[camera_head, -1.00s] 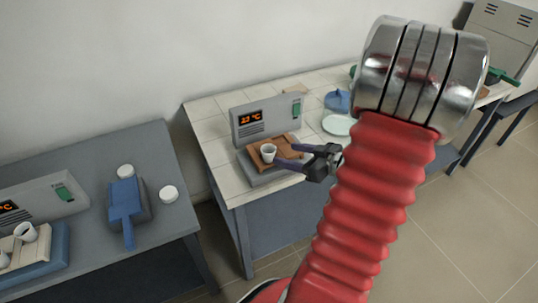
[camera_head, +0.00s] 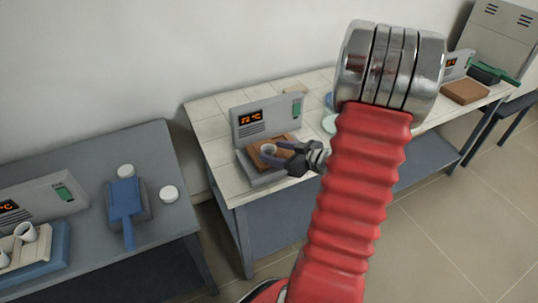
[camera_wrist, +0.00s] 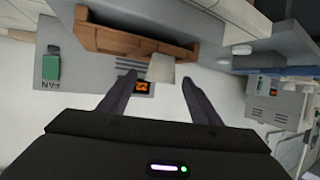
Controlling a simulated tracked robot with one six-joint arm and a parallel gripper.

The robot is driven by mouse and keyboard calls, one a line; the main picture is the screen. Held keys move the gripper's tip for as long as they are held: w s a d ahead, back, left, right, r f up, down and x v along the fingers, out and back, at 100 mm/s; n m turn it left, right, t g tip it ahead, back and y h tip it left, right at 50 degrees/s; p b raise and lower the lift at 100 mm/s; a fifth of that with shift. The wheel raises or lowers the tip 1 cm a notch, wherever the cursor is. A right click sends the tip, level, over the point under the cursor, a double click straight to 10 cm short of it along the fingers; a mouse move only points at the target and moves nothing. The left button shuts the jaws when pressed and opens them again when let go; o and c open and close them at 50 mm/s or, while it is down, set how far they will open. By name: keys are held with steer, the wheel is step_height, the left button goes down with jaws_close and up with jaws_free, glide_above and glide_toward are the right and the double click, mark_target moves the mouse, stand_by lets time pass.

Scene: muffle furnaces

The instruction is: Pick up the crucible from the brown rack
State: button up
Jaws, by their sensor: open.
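In the wrist view the crucible (camera_wrist: 161,68) appears between and just beyond the two spread fingertips (camera_wrist: 159,75), against the brown rack (camera_wrist: 130,42). I cannot tell whether a finger touches it.
The device's upright panel (camera_head: 267,118) stands close behind the rack. Bare white tabletop (camera_head: 212,131) lies left of it. A grey table (camera_head: 95,180) at left holds a blue dustpan-like item (camera_head: 124,205), white lids and more crucibles (camera_head: 26,232). Another brown rack (camera_head: 465,92) is at far right.

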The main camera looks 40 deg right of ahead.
mark_target(264, 149)
steer(key=x, duration=0.3)
steer(key=shift+w, duration=0.15)
steer(key=shift+c, duration=0.6)
steer(key=c, duration=1)
steer(key=shift+r, duration=5)
